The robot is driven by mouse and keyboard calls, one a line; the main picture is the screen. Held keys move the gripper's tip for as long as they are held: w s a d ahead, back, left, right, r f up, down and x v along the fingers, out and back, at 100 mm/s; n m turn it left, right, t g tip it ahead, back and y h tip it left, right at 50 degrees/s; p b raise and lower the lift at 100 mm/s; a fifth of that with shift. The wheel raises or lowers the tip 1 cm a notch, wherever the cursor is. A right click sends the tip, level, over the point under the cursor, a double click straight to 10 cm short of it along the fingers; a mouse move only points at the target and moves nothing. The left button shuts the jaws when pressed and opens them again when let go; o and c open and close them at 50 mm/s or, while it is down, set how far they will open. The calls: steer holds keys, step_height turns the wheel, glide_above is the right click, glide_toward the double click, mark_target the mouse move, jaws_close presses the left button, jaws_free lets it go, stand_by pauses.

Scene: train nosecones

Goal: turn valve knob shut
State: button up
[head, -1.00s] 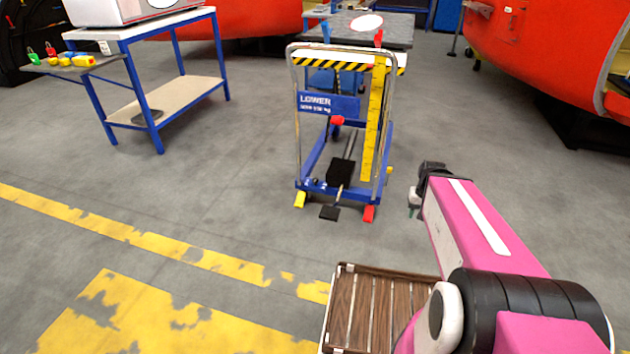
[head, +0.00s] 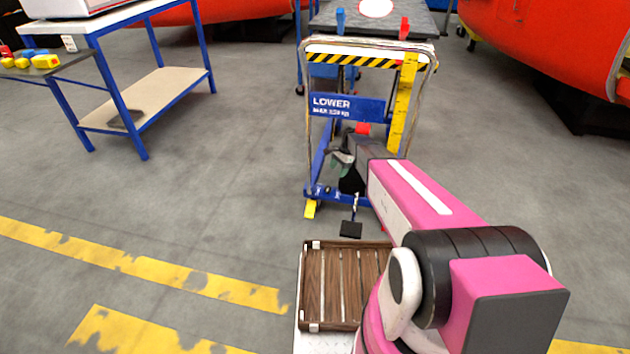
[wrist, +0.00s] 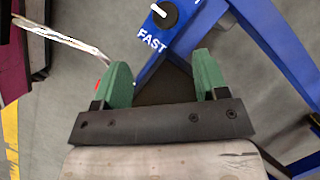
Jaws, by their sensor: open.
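A round black knob (wrist: 163,15) with a white pointer mark sits on a blue beam (wrist: 190,28) in the wrist view, beside white lettering that reads FAST. I take it as the valve knob; I cannot make it out in the head view. The beam looks like part of the blue lift cart (head: 345,107) with the LOWER sign. My gripper has two green fingers, spread with nothing between them (wrist: 163,78). The knob lies beyond the fingertips, apart from them. In the head view my gripper (head: 338,160) is in front of the cart's lower frame, partly hiding it.
The cart has a thin upright handle frame, a yellow scale strip (head: 402,105) and a black foot pedal (head: 351,229) near the floor. A blue-legged workbench (head: 140,105) stands left. A slatted wooden crate (head: 318,285) is in front. The floor left of the cart is clear.

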mark_target(328, 188)
steer(key=x, duration=1.1)
steer(key=shift+w+a, duration=0.3)
steer(key=shift+a, duration=0.05)
steer(key=c, duration=0.9)
